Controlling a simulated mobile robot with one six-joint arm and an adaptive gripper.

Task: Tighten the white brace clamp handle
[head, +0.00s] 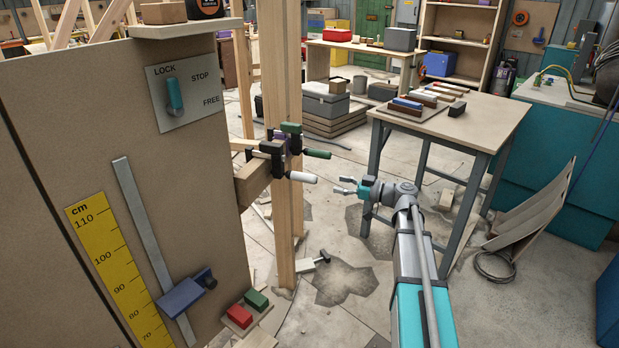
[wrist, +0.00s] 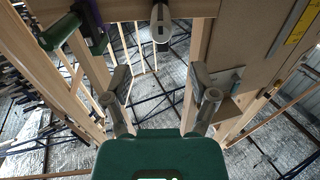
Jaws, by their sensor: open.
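The white brace clamp handle (head: 300,177) sticks out to the right from a dark clamp (head: 274,158) on a wooden brace. It also shows, pale and nearly end-on, in the wrist view (wrist: 161,22), at top centre. A green clamp handle (head: 317,153) sits just above and behind it; in the wrist view this green handle (wrist: 60,30) is at upper left. My gripper (head: 346,185) is open and empty, to the right of the white handle and apart from it. In the wrist view its two fingers (wrist: 159,82) are spread, with the white handle beyond them.
A wooden post (head: 281,85) stands behind the clamps. A large brown panel (head: 80,130) with a LOCK/STOP/FREE lever (head: 174,97) fills the left. A workbench (head: 480,118) with tools stands behind my arm. A small clamp (head: 313,262) lies on the floor.

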